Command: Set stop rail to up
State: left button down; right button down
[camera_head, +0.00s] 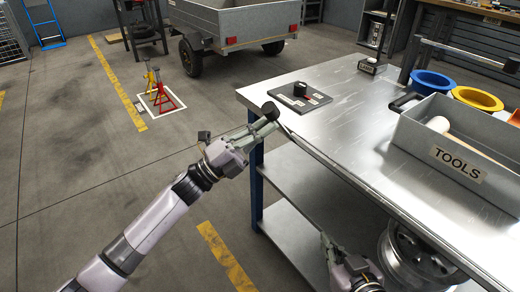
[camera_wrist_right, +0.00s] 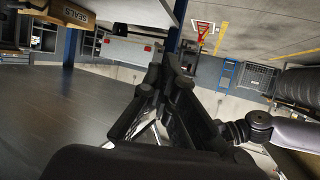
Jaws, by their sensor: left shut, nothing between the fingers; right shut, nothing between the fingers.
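A thin dark strip (camera_head: 345,172) runs along the front edge of the metal workbench (camera_head: 340,115); it may be the stop rail, lying low, but I cannot tell for sure. A black rounded piece (camera_head: 270,110) shows at the bench's near-left corner. My left gripper (camera_head: 272,124) is shut and empty, its fingertips beside this piece; I cannot tell whether they touch. My right gripper (camera_head: 325,240) is low in front of the bench, partly cut off by the frame. In the right wrist view its black fingers (camera_wrist_right: 168,72) are together and empty.
A wheel rim (camera_head: 415,255) sits below. Floor at left is open around the stands (camera_head: 160,95).

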aim_at(274, 116)
pick_arm(q)
jog(key=r+y+p, duration=0.1)
jog(key=p, duration=0.1)
jog(key=d+y+p, duration=0.1)
jog(key=p, duration=0.2)
jog(key=shift+w+r+n+g, duration=0.3)
jog(key=shift+w+r, duration=0.05)
pick_arm(e)
jog(key=s+d+f+g+h, duration=0.1)
jog(key=s+d+f+g, duration=0.2)
jog(key=s+g, duration=0.3)
jog(key=s+d+f+g+h, duration=0.2)
jog(key=s+f+g, duration=0.2)
jog(key=s, duration=0.5)
pick_arm(q)
jog(key=shift+w+d+r+p, duration=0.3)
jog(key=shift+d+p, duration=0.05)
jog(key=shift+p, duration=0.85)
jog(key=shift+d, duration=0.1)
pick_arm(e)
jog(key=s+x, duration=0.1)
jog(key=x, duration=0.9)
jog(key=shift+a+f+m, duration=0.25)
jog(key=shift+f+m, duration=0.05)
jog(key=shift+f, duration=0.05)
jog(key=shift+w, duration=0.1)
